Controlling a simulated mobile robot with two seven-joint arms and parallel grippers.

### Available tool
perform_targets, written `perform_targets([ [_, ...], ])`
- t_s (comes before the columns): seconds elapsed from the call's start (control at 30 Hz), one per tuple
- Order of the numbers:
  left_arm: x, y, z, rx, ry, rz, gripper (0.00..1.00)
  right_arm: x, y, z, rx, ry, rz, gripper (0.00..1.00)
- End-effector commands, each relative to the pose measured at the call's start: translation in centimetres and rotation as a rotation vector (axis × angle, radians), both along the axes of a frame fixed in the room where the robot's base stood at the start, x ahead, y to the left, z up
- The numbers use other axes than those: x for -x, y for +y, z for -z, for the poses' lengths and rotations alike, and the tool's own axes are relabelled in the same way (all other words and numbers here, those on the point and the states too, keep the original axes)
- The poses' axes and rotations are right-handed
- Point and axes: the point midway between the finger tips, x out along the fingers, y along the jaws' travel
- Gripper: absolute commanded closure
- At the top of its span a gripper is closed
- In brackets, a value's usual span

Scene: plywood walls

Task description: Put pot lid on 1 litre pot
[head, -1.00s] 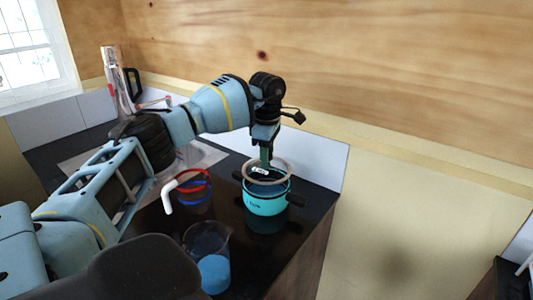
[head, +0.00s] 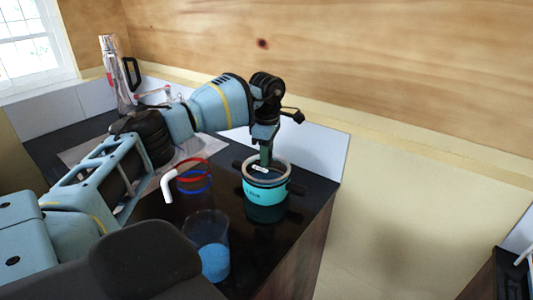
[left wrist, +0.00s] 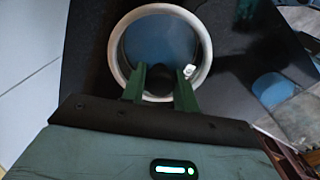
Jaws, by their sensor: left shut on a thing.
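The 1 litre pot (head: 264,194) is teal with dark side handles and stands upright on the black counter near its right end. The pot lid (head: 288,171), a round see-through lid with a pale rim, lies level at the pot's top; I cannot tell if it is fully seated. My left gripper (head: 265,164) points down from above and is shut on the lid's dark knob. In the left wrist view the green fingers (left wrist: 160,77) flank the knob, and the lid's rim (left wrist: 207,52) circles them. My right gripper is not in view.
A clear jug with blue contents (head: 213,262) stands in front of the pot. A red and blue ringed vessel with a white handle (head: 168,187) is to the left. The counter (head: 300,215) ends just right of the pot.

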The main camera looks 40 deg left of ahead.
Motion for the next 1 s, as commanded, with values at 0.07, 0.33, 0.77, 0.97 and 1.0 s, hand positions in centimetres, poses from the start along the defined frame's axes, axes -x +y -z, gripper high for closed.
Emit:
perform_targets([
  [0.07,-0.01,-0.03,-0.13,0.000,-0.002,0.000,0.97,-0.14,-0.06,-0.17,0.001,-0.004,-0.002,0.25],
  [0.33,-0.02,-0.02,-0.07,0.000,-0.001,0.000,0.97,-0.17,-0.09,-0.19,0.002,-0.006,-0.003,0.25],
  [0.77,-0.03,-0.01,0.40,0.000,-0.001,0.000,0.97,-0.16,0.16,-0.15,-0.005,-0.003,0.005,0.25],
  [0.97,-0.03,-0.01,0.73,0.000,-0.002,0.000,0.97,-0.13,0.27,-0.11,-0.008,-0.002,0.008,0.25],
  [1.0,-0.03,-0.01,0.80,0.000,-0.002,0.000,0.97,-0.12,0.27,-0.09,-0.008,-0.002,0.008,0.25],
])
